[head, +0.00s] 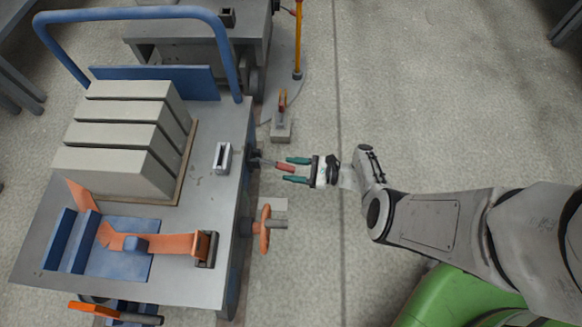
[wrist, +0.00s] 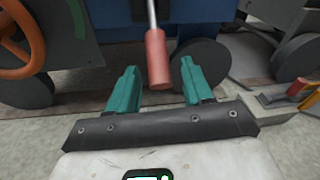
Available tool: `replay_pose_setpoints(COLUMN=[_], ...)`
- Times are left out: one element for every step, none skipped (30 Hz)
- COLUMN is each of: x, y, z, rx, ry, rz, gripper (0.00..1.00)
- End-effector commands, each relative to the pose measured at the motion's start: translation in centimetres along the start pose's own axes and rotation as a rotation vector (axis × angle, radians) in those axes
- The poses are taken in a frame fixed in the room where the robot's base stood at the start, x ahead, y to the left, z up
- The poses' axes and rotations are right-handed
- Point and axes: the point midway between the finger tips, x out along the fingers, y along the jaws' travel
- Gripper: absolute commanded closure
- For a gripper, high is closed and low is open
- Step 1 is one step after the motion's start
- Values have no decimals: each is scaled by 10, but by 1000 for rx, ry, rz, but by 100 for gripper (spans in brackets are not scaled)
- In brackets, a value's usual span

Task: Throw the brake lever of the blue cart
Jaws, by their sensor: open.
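The blue cart (head: 205,190) stands at the left in the head view, with a blue push handle and a grey top. Its brake lever (head: 285,168) is a metal rod with a red grip, sticking out from the cart's right side. In the wrist view the red grip (wrist: 157,58) hangs in the gap between the fingers, nearer the cart than the palm. My gripper (head: 297,170) is open, its two teal fingers on either side of the grip. The fingers also show in the wrist view (wrist: 160,85). I cannot tell whether either finger touches the grip.
An orange handwheel (head: 264,228) sits on the same cart side, near the lever. Grey blocks (head: 125,125) and an orange strap (head: 150,242) lie on the cart top. A second cart (head: 200,40) stands behind. A yellow post (head: 298,40) rises beyond.

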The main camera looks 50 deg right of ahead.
Motion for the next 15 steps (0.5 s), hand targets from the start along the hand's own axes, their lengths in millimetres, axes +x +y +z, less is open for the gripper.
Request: replay_pose_setpoints(x=[-8, -12, -20, -25, -31, -40, -46, -52, -59, -64, -69, -76, -80, -84, -88], y=[-1, 0, 0, 0, -1, -1, -1, -1, -1, -1, -1, -1, 0, -1, -1], z=[0, 1, 1, 1, 1, 1, 1, 1, 0, 0, 0, 0, 0, 0, 0], rx=[1, 1, 1, 1, 1, 0, 0, 0, 0, 0, 0, 0, 0, 0, 0], ry=[1, 1, 2, 1, 1, 1, 2, 1, 1, 0, 0, 0, 0, 0, -1], rz=[-4, -4, -5, -4, -6, -5, -6, -6, -6, -5, -5, -4, -3, -3, -2], gripper=[49, 49, 49, 49, 49, 49, 49, 49, 49, 49, 49, 49, 49, 49, 49])
